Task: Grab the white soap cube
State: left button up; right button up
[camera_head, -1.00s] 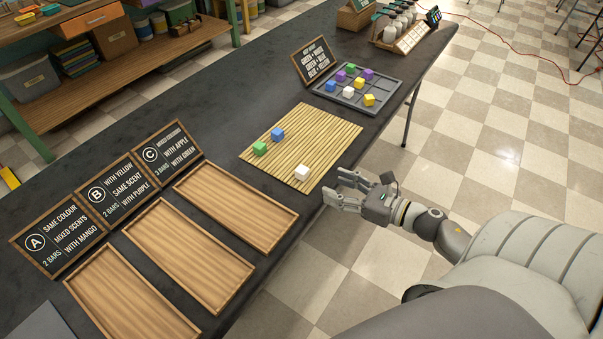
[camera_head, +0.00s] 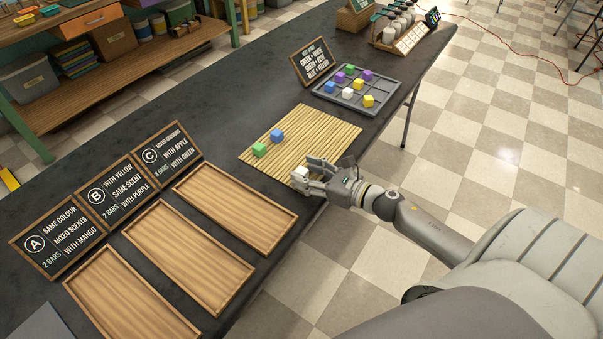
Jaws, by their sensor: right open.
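The white soap cube (camera_head: 299,173) sits near the front edge of the bamboo mat (camera_head: 325,128). My right gripper (camera_head: 307,177) is at the cube, with its open fingers reaching in from the right around or beside it. The fingers partly hide the cube, and I cannot tell whether they touch it. A second white cube (camera_head: 347,93) sits in the grey grid tray (camera_head: 383,97) farther back. My left gripper is out of view.
A green cube (camera_head: 259,149) and a blue cube (camera_head: 277,135) sit on the mat's left part. Three wooden trays (camera_head: 236,207) with signs (camera_head: 165,153) are to the left. The grid tray holds several coloured cubes. Dark table (camera_head: 235,110) is bare behind the mat.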

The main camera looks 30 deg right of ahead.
jog(key=shift+c, duration=0.6)
jog(key=c, duration=0.8)
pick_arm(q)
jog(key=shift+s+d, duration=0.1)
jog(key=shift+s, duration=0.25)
